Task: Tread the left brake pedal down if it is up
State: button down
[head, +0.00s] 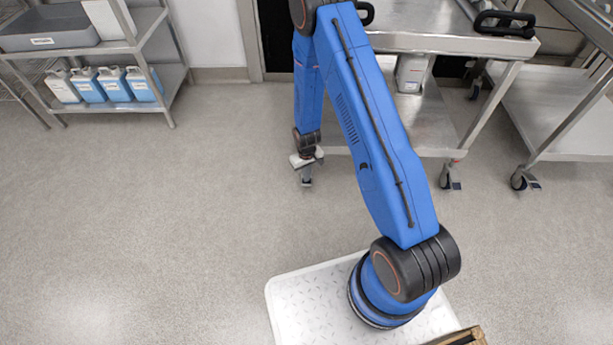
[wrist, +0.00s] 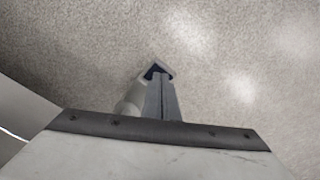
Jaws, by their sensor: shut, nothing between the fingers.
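My gripper (head: 306,180) points straight down beside the near left leg area of the steel cart (head: 425,100), close to the floor. In the wrist view its fingers (wrist: 162,98) are shut together and empty. A small dark blue, pale-edged piece (wrist: 156,70), which looks like the left brake pedal, shows just past the fingertips. The fingers cover most of it. I cannot tell whether it is up or down, or whether the fingers touch it. A pale rounded part (wrist: 131,98), perhaps the caster, shows left of the fingers. In the head view my gripper hides the left caster and pedal.
The cart's right caster (head: 449,179) has a dark blue pedal. A second steel cart (head: 560,125) stands at the right. A shelf (head: 165,80) with several jugs (head: 115,84) and a grey tub (head: 48,28) stands at the left. The floor (head: 150,220) between is clear.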

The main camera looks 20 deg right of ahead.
jog(key=shift+f, duration=1.4)
notch_tip(320, 180, up, 8)
dwell(0.6)
dwell(0.4)
jog(key=s+d+r+t, duration=0.1)
jog(key=s+r, duration=0.1)
jog(key=r, duration=1)
jog(key=s+d+r+m+t, duration=0.1)
jog(key=s+d+r, duration=0.15)
jog(key=r, duration=0.95)
jog(key=s+r, duration=0.2)
jog(key=r, duration=1)
jog(key=s+d+r+t, duration=0.1)
jog(key=s+r, duration=0.4)
jog(key=s, duration=0.4)
jog(key=s+d+r+m+t, duration=0.1)
jog(key=s+r, duration=0.5)
jog(key=s, duration=0.3)
jog(key=s+d+r, duration=0.1)
jog(key=s+r, duration=0.4)
jog(key=s, duration=0.4)
jog(key=shift+d+r+t, duration=0.25)
jog(key=shift+r+t, duration=0.15)
